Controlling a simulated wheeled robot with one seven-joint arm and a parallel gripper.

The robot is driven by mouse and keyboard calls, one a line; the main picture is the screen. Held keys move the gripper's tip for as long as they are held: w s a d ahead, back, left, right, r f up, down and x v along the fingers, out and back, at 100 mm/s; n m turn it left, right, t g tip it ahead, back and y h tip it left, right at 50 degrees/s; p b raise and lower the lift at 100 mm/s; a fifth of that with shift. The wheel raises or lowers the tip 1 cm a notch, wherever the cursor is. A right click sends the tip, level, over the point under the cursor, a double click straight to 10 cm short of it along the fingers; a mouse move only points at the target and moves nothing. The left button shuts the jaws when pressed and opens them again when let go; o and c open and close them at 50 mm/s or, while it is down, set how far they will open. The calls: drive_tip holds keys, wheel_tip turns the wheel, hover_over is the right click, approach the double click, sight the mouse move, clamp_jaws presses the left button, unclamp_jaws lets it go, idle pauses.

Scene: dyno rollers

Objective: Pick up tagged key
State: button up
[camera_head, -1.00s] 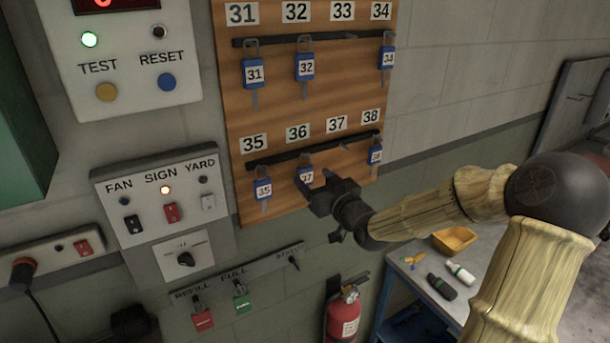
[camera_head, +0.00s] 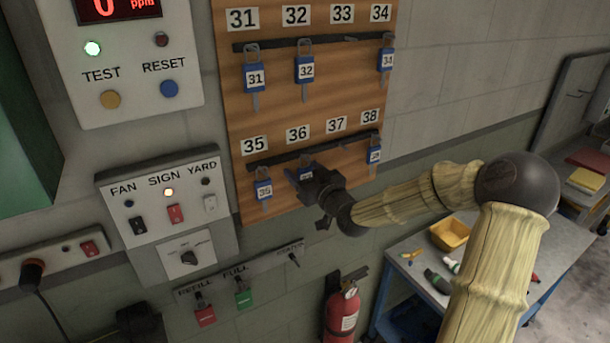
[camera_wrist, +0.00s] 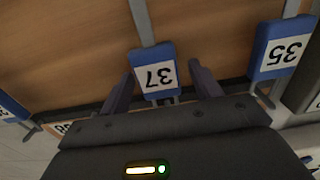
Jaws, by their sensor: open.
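The blue key tag marked 37 (camera_wrist: 158,75) hangs on the lower rail under board label 36, with its key shaft pointing away from the rail. My gripper (camera_wrist: 161,88) is open, with one finger on each side of this tag in the wrist view. I cannot tell whether either finger touches it. In the head view my gripper (camera_head: 306,182) hides most of this tag (camera_head: 304,173). Tag 35 (camera_wrist: 281,50) hangs to one side, and it also shows in the head view (camera_head: 264,190).
The wooden key board (camera_head: 228,130) also holds tags 31 (camera_head: 255,78), 32 (camera_head: 304,71), 34 (camera_head: 387,61) and, at the lower right, 38 (camera_head: 375,155). A switch panel (camera_head: 165,210) is to the left. A fire extinguisher (camera_head: 342,315) and a bench with a yellow bin (camera_head: 450,234) are below.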

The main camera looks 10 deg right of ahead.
drive_tip(key=c, duration=1.1)
drive_tip(key=shift+r, duration=0.1)
drive_tip(key=shift+r+b, duration=0.45)
drive_tip(key=shift+r, duration=0.05)
drive_tip(key=v, duration=0.6)
drive_tip(key=b+v, duration=0.1)
drive_tip(key=v, duration=1.1)
drive_tip(key=shift+r, duration=0.25)
